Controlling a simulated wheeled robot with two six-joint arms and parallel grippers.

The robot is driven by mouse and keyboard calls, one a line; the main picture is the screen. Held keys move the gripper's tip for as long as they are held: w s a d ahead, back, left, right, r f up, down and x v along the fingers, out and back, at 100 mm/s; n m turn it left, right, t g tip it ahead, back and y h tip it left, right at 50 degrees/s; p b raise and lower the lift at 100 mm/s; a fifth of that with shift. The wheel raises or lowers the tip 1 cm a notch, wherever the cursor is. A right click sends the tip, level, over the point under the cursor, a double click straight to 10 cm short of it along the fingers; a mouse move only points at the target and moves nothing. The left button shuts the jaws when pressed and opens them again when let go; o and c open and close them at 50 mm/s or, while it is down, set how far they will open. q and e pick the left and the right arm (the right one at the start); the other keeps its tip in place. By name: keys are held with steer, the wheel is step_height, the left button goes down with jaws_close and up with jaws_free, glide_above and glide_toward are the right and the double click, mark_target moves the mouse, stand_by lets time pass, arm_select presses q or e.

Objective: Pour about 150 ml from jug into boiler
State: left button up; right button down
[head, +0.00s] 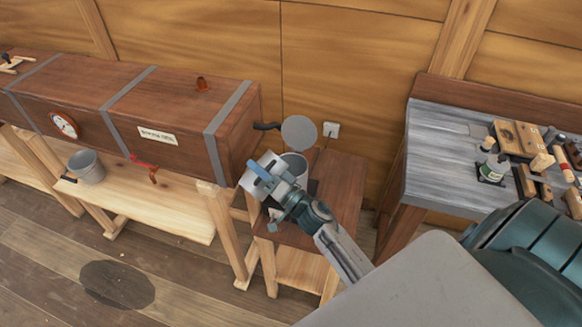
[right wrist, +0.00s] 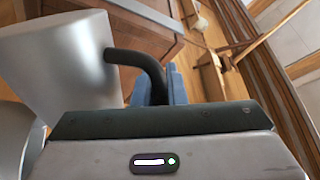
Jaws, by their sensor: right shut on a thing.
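The jug (head: 252,180) is a silvery cylinder held by my right gripper (head: 270,183). In the right wrist view the jug (right wrist: 62,65) fills the upper left, and its black handle (right wrist: 150,68) runs between the blue fingers (right wrist: 160,88), which are shut on it. The jug's mouth and contents cannot be made out. The boiler (head: 295,163) is a metal pot on a small wooden table, its round lid (head: 299,132) raised. The jug is in front and left of the boiler in the head view; the gripper partly hides the boiler. My left gripper is out of view.
A long wooden steam chest (head: 180,105) on trestles stands left of the small table (head: 340,190). A workbench (head: 430,160) with tools (head: 515,140) stands at right. A wall socket (head: 331,130) is behind the boiler.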

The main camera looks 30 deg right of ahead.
steer(key=shift+d+b, duration=0.1)
steer(key=shift+b, duration=0.2)
steer(key=shift+d+r+m, duration=0.1)
steer(key=shift+m, duration=0.2)
steer(key=shift+w+d+r+m+t+h+b, duration=0.1)
steer(key=shift+d+r+m+t+h+b, duration=0.3)
steer(key=shift+d+r+m+b, duration=0.55)
stand_by(1.4)
steer(key=shift+f+m+p, duration=0.1)
steer(key=shift+m+p, duration=0.2)
steer(key=shift+m, duration=0.15)
